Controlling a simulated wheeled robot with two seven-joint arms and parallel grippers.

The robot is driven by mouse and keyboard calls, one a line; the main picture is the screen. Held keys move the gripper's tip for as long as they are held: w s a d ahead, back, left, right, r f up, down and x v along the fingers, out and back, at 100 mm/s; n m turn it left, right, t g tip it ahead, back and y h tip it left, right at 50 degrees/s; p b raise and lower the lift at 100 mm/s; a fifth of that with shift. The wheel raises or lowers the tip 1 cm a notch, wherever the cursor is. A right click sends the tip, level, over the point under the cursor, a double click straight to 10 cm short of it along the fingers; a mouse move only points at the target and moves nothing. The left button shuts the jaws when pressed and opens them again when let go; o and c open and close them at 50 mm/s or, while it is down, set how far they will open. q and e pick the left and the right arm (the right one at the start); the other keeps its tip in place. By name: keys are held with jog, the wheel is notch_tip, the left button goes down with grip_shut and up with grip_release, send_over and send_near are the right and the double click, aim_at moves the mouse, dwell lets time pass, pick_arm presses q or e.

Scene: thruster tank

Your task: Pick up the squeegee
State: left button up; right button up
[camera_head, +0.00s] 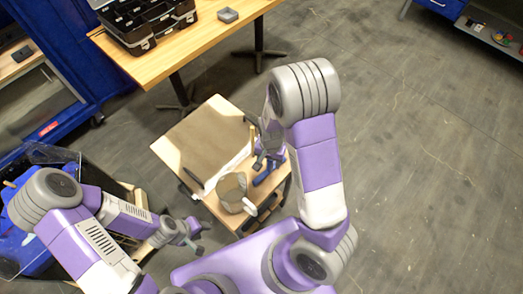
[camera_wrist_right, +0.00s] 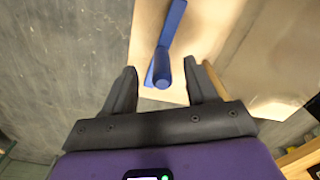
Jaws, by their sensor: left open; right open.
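In the head view my right gripper (camera_head: 266,160) hangs over the table and hides part of the tool. My left gripper (camera_head: 191,234) is open and empty, low and left of the table.
The small table (camera_head: 169,151) carries brown paper, a dark pen-like item (camera_head: 193,178), a pitcher-like container (camera_head: 231,187) and a wooden stick (camera_head: 252,137) close to my right gripper. A larger table (camera_head: 207,40) holds a black case (camera_head: 146,20). Open floor lies right.

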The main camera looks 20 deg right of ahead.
aim_at(270, 164)
jog(key=shift+w+d+r, duration=0.2)
jog(key=shift+w+r, duration=0.35)
jog(key=shift+r, duration=0.1)
jog(key=shift+w+d+f+m, duration=0.1)
jog(key=shift+f+m, duration=0.05)
jog(key=shift+m, duration=0.15)
jog(key=f+b, duration=0.1)
jog(key=f, duration=0.2)
jog(key=f+b, duration=0.1)
jog(key=f, duration=0.3)
jog(key=shift+d, duration=0.2)
pick_arm(q)
notch_tip(270, 164, down, 2)
jog(key=shift+w, duration=0.15)
pick_arm(e)
jog(key=shift+r, duration=0.1)
jog(key=shift+c, duration=0.4)
grip_shut()
pick_arm(q)
notch_tip(270, 164, up, 3)
jog(key=p, duration=0.2)
jog(key=shift+r+p, duration=0.1)
jog(key=shift+p, duration=0.3)
pick_arm(e)
notch_tip(270, 164, up, 10)
jog(key=shift+r, duration=0.1)
